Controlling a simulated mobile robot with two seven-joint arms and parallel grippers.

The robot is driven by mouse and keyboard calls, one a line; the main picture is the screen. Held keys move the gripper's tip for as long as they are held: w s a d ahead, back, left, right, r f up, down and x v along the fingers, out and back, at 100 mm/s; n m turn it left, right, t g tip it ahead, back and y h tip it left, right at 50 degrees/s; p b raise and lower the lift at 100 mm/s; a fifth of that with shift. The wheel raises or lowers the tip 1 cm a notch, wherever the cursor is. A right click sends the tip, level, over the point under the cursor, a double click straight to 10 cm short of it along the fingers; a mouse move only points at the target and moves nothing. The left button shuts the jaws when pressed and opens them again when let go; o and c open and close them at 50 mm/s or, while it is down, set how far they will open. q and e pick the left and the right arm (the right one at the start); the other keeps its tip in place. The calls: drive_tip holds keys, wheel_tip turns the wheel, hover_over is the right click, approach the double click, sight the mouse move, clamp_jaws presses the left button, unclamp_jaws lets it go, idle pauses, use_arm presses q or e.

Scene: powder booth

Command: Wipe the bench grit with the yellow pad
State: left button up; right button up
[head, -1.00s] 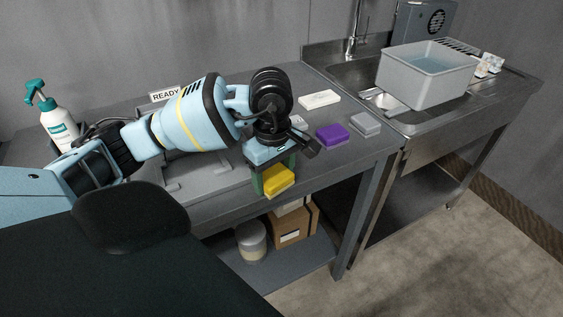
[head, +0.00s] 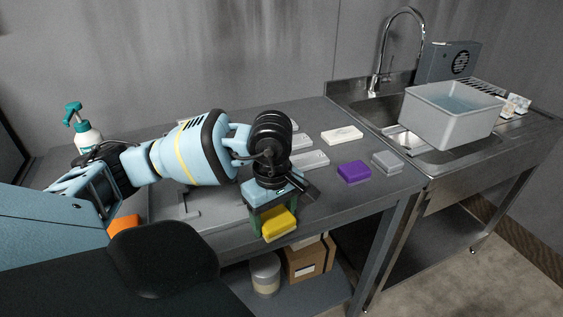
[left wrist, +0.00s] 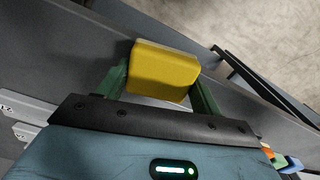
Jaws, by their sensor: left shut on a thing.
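The yellow pad (head: 279,224) is held in my left gripper (head: 272,218) near the front edge of the grey bench (head: 225,222). In the left wrist view the yellow pad (left wrist: 163,72) sits between the two green fingers of my left gripper (left wrist: 160,85), which are shut on it. The bench edge and the floor show behind the pad there. I cannot tell whether the pad touches the bench. I cannot make out any grit; my arm hides part of the bench top. My right gripper is not in view.
A purple block (head: 354,171), a grey block (head: 386,162) and a white block (head: 342,135) lie on the bench to the right. A spray bottle (head: 84,130) stands at the back left. A grey tub (head: 450,120) of water sits at the sink. A carton (head: 303,262) is on the shelf below.

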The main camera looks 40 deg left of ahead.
use_arm(q)
drive_tip(key=shift+a, duration=0.5)
drive_tip(key=shift+s+a+r, duration=0.1)
drive_tip(key=shift+s+a, duration=0.25)
drive_tip(key=shift+s, duration=0.5)
drive_tip(key=shift+s+a, duration=0.35)
drive_tip(key=shift+s, duration=0.5)
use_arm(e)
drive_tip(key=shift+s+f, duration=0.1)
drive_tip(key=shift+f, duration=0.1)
use_arm(q)
drive_tip(key=shift+b, duration=0.3)
drive_tip(key=shift+w+d, duration=0.35)
drive_tip(key=shift+w, duration=0.35)
drive_tip(key=shift+w+d, duration=0.2)
drive_tip(key=shift+w, duration=0.35)
drive_tip(key=shift+w+d, duration=0.2)
drive_tip(key=shift+w, duration=0.3)
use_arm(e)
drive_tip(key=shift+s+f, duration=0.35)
use_arm(q)
drive_tip(key=shift+w+d+b, duration=0.2)
drive_tip(key=shift+w+d, duration=0.15)
drive_tip(key=shift+w, duration=0.55)
drive_tip(key=shift+w+d+b, duration=0.15)
drive_tip(key=shift+w+d, duration=0.15)
drive_tip(key=shift+w, duration=0.55)
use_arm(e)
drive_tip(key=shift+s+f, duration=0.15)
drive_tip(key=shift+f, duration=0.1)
